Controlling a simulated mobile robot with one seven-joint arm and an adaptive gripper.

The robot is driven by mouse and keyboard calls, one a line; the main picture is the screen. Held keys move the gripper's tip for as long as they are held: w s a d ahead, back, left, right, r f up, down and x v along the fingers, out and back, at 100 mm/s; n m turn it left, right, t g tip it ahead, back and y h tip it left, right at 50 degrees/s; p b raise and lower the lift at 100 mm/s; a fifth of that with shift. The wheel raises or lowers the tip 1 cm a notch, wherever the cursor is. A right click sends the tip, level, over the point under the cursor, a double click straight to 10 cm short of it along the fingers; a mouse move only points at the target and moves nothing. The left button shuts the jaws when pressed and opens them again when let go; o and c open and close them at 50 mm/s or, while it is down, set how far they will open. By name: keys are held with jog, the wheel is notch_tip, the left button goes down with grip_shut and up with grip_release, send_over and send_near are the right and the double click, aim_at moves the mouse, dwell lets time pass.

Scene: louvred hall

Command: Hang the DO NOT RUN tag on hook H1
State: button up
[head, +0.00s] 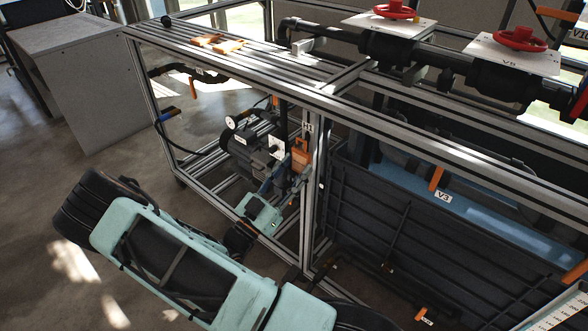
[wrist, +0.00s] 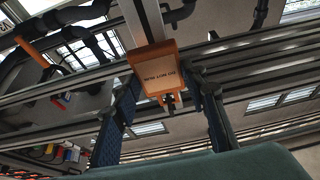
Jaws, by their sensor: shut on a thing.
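The orange tag (head: 300,152) is upright beside the aluminium post of the frame, just below the H1 label (head: 308,127). In the wrist view the tag (wrist: 158,72) sits between the fingertips, with small dark lettering too blurred to read surely. My gripper (head: 282,184) is shut on the tag, reaching in from below left; its two blue-black fingers flank it in the wrist view (wrist: 163,92). Hook H1 itself cannot be made out; the tag and gripper cover the place under the label. I cannot tell whether the tag touches the hook.
A motor pump (head: 252,145) stands behind the gripper inside the frame. A dark ribbed panel (head: 400,230) lies right of the post. Orange pieces (head: 218,43) rest on the frame's top. Red handwheels (head: 519,38) sit at upper right. The floor at left (head: 60,170) is clear.

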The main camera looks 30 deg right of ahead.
dwell(0.4)
jog(key=o, duration=1)
jog(key=shift+a, duration=0.1)
jog(key=shift+a+r+b+v, duration=0.1)
jog(key=shift+r+b+v, duration=0.15)
jog(key=shift+v, duration=0.9)
jog(key=shift+a+r+b+v, duration=0.15)
jog(key=shift+b+v, duration=0.2)
jog(key=shift+v, duration=0.75)
jog(key=shift+r+b+v, duration=0.2)
jog(key=shift+b+v, duration=0.1)
jog(key=shift+v, duration=0.85)
jog(key=shift+s, duration=0.1)
jog(key=v, duration=1.2)
